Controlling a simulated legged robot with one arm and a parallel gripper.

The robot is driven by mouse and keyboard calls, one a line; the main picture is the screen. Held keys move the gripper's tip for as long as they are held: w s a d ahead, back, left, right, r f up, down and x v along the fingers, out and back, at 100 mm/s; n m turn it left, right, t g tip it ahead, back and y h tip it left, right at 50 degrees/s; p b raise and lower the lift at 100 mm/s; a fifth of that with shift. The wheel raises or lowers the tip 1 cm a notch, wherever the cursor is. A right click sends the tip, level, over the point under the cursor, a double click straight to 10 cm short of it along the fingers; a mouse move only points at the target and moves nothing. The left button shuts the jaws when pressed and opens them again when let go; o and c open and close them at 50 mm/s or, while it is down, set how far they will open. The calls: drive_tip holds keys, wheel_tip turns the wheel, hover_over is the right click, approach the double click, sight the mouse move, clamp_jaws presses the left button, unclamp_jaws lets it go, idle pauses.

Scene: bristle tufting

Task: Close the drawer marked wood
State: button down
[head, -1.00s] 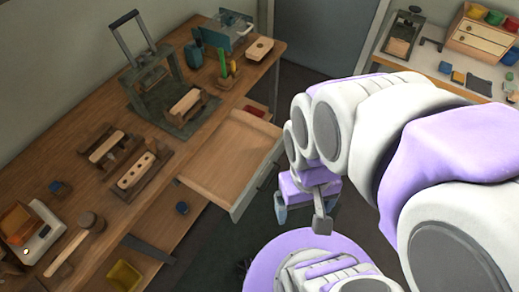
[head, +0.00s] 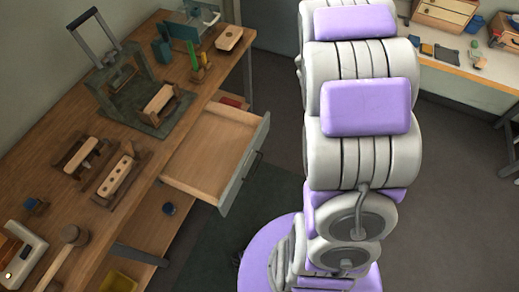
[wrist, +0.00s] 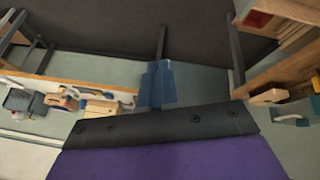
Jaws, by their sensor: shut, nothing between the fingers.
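An open drawer (head: 212,150) sticks out from the long edge of the wooden workbench. It is empty, with a wooden bottom and a pale grey front that carries a dark handle. I cannot read any marking on it. My arm stands upright to the right of the drawer in the head view, apart from it, and hides my gripper there. In the wrist view my gripper (wrist: 158,85) has its blue-grey fingers together with nothing between them. I cannot make out the drawer for sure in the wrist view.
The workbench (head: 50,150) holds a press frame (head: 125,75), drilled wooden blocks (head: 118,175) and a mallet (head: 72,235). A yellow bin (head: 118,282) sits below. A second bench (head: 440,35) stands at the back right. Floor is free beyond the drawer.

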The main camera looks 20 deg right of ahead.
drive_tip(key=w+d+f+t+y, duration=0.1)
drive_tip(key=w+d+f+y, duration=0.15)
drive_tip(key=f, duration=0.65)
drive_tip(key=m+t+y+b, duration=0.1)
drive_tip(key=m+t+y, duration=0.15)
drive_tip(key=y, duration=0.65)
approach(254, 150)
drive_tip(key=shift+m+g, duration=0.25)
drive_tip(key=shift+m, duration=0.2)
drive_tip(key=b+x, duration=0.4)
drive_tip(key=x, duration=0.1)
drive_tip(key=shift+w+a+r, duration=0.15)
drive_tip(key=shift+w+a, duration=0.05)
drive_tip(key=shift+a, duration=0.15)
